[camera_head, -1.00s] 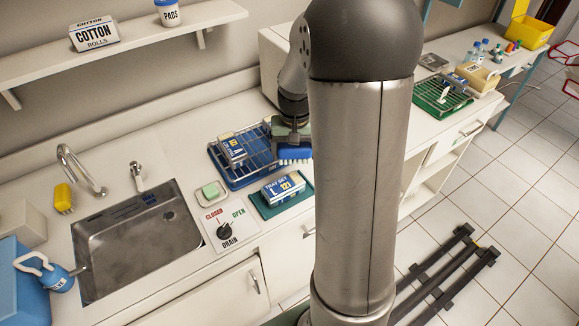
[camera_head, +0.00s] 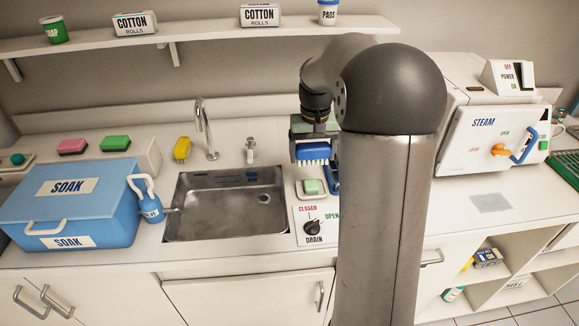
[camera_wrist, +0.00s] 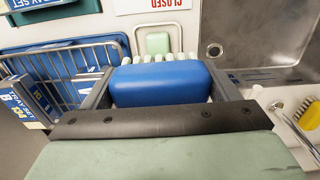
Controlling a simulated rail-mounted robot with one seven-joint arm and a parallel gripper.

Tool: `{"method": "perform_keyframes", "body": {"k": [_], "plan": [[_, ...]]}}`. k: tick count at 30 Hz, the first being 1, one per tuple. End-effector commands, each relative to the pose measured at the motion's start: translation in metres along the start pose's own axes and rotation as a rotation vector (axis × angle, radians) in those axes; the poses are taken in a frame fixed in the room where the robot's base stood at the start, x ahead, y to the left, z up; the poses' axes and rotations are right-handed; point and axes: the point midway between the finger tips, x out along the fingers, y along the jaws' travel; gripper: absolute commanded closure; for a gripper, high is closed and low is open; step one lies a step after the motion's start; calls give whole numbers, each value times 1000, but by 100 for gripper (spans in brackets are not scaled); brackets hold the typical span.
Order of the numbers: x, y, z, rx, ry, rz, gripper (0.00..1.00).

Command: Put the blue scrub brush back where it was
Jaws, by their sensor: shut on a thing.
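The blue scrub brush (camera_head: 313,152) has a blue body and pale bristles that point down in the head view. My gripper (camera_head: 314,136) is shut on it and holds it above the counter, right of the sink. In the wrist view the brush (camera_wrist: 160,83) lies between the two fingers of my gripper (camera_wrist: 163,95), with its bristles toward the picture's top. A yellow brush (camera_head: 182,149) stands behind the sink at its left; it also shows at the right edge of the wrist view (camera_wrist: 308,115).
The sink (camera_head: 225,205) has a faucet (camera_head: 205,130) behind it. A green soap on a dish (camera_head: 311,187) and a drain dial (camera_head: 312,227) are right of it. A SOAK box (camera_head: 75,205) stands left.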

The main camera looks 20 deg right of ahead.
Motion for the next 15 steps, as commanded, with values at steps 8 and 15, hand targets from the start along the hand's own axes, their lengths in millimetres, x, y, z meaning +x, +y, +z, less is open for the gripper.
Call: {"method": "perform_keyframes", "body": {"k": [8,15], "plan": [[31,-7,-69,0,-4,-1,40],[72,-9,-100,0,-1,0,40]]}}
